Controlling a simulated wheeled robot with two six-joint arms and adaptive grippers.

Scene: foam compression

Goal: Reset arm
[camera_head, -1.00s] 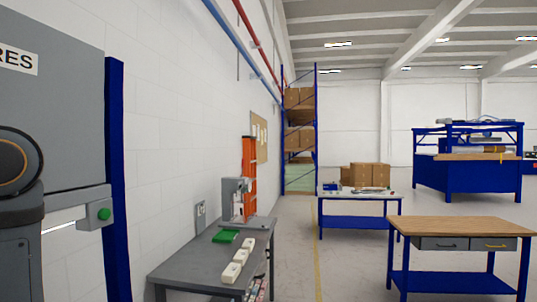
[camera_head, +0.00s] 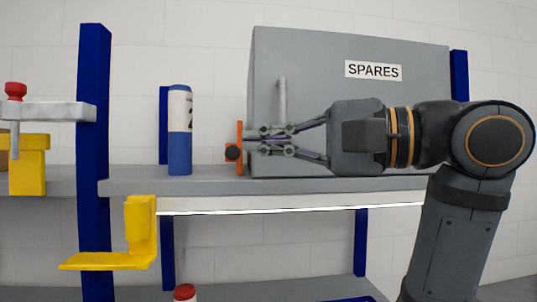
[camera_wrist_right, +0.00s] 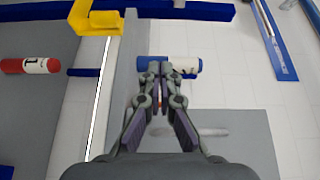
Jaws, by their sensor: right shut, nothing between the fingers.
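My right gripper (camera_head: 256,140) reaches in from the right in the head view, its fingers pointing left in front of the grey SPARES cabinet (camera_head: 400,115). Its fingers are shut with nothing between them. The fingertips appear close to a slim orange upright piece (camera_head: 239,165) with a black knob; I cannot tell if they touch it. In the right wrist view the shut fingertips (camera_wrist_right: 160,68) overlap a blue and white cylinder (camera_wrist_right: 184,63), partly hidden behind them. My left gripper is not in view.
The blue and white cylinder (camera_head: 180,145) stands on the grey shelf (camera_head: 330,183), left of the gripper. A yellow bracket (camera_head: 140,225) juts below the shelf edge, beside a blue post (camera_head: 94,140). A red-topped item (camera_head: 185,292) stands lower. A red screw clamp (camera_head: 16,92) is at far left.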

